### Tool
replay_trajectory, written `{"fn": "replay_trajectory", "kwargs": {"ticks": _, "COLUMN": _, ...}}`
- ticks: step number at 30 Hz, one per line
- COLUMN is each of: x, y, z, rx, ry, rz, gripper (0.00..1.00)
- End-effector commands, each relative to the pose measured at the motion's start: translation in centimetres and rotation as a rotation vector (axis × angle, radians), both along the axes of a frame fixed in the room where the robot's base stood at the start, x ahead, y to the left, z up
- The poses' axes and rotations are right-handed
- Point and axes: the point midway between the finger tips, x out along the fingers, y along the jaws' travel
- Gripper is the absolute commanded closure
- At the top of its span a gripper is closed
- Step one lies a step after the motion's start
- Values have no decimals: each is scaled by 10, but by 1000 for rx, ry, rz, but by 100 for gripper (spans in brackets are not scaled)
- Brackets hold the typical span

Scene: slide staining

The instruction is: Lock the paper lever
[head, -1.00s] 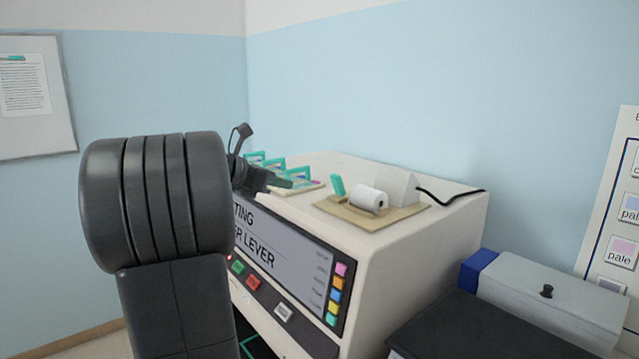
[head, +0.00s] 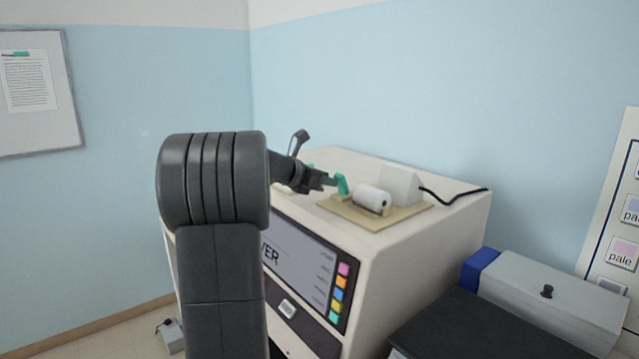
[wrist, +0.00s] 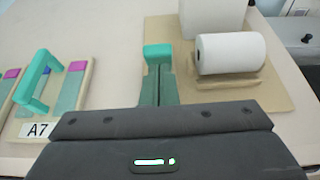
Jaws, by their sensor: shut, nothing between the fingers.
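The teal paper lever (head: 342,184) stands up, leaning slightly left, on a tan base plate (head: 405,214) on top of the white machine. The white paper roll (head: 371,198) lies just right of it. My gripper (head: 331,181) is shut and empty, at the left side of the lever. In the wrist view, my gripper's dark green fingers (wrist: 158,72) are together and end at the lever's teal top (wrist: 158,52). They look very close or touching; I cannot tell which. The lever's lower part is hidden behind the fingers there.
Slide racks with teal handles (wrist: 40,80), one labelled A7, sit left of the fingers. A white block (head: 399,185) with a black cable stands behind the roll. The machine's front screen (head: 305,270) is partly hidden by my arm. A grey box (head: 550,290) is at right.

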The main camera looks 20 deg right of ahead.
Motion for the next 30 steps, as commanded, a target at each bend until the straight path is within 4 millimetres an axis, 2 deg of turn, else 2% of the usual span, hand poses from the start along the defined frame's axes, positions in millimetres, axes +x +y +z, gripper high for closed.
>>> {"fn": "replay_trajectory", "kwargs": {"ticks": 21, "x": 1, "y": -3, "z": 3, "rx": 1, "ry": 0, "rz": 0, "gripper": 100}}
{"fn": "replay_trajectory", "kwargs": {"ticks": 30, "x": 3, "y": -8, "z": 12, "rx": 1, "ry": 1, "rz": 0, "gripper": 100}}
